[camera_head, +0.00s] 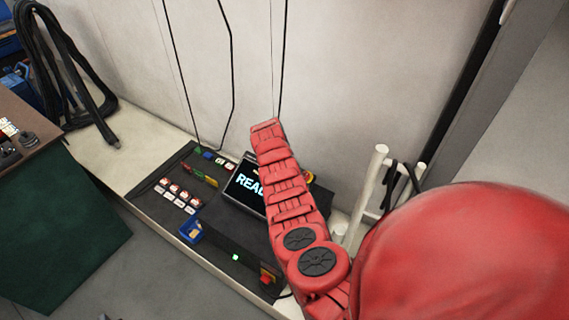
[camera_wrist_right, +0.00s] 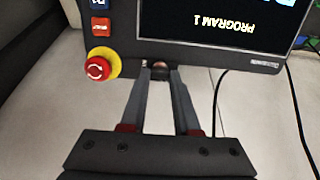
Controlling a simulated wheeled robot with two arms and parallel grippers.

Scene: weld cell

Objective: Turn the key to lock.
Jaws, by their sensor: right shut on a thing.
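The control box with a dark screen (camera_head: 243,186) stands on the console behind my red right arm. In the right wrist view its screen (camera_wrist_right: 225,18) appears upside down and reads "PROGRAM 1". My right gripper (camera_wrist_right: 160,72) is at the box's edge, with its two fingers closed in on a small dark key or knob (camera_wrist_right: 159,70) between the tips. The key's shape and turn angle are too small to tell. In the head view my arm hides the right gripper and the key. My left gripper is in neither view.
A red emergency stop on a yellow ring (camera_wrist_right: 97,67) sits close beside the fingers. Red (camera_wrist_right: 101,27) and blue buttons are near it. A black cable (camera_wrist_right: 217,110) hangs at the other side.

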